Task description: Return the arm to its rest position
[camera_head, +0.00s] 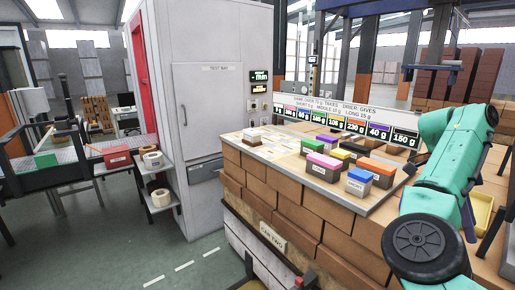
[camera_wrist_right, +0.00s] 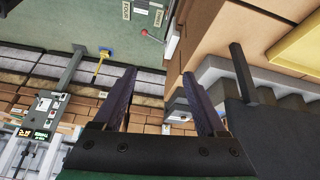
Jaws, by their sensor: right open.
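My right arm is teal and rises at the right of the head view, with its large round joint low in the picture. My left arm and left gripper are not in view.
Several coloured-top blocks (camera_head: 323,166) stand on the counter's grey slab, left of my right arm. A price board (camera_head: 345,122) runs behind them. A yellow tray (camera_head: 480,210) lies right of the arm. Open floor (camera_head: 190,262) shows at front left.

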